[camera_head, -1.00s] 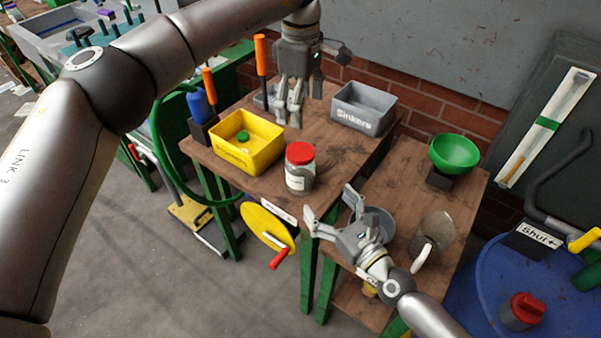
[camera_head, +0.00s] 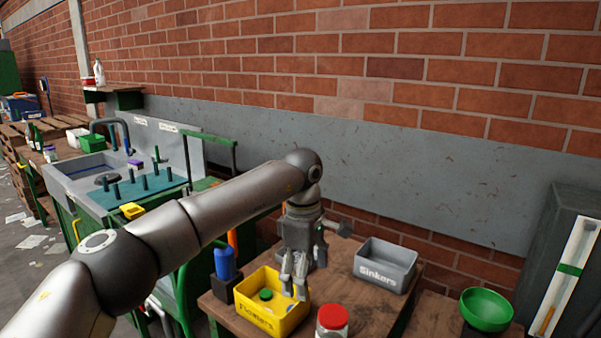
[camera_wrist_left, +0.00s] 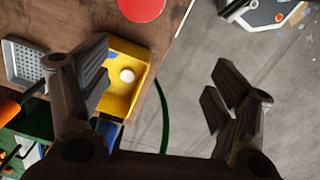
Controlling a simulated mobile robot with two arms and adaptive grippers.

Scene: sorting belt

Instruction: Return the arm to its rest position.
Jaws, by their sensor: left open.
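My left gripper (camera_head: 293,284) hangs from the arm that comes in from the left. It points down just behind and over the right side of the yellow bin marked "Floaters" (camera_head: 291,322). In the left wrist view its fingers (camera_wrist_left: 157,82) are spread wide with nothing between them. A green round thing (camera_head: 265,295) lies in the bin; the wrist view shows a white ball (camera_wrist_left: 127,76) in it. My right gripper is out of both views.
A grey bin marked "Sinkers" (camera_head: 385,268) stands to the right. A red-lidded jar (camera_head: 332,320) is near the front. A green bowl (camera_head: 486,309) and a blue bottle (camera_head: 225,264) flank the bench. The grey wall panel (camera_head: 440,190) is behind.

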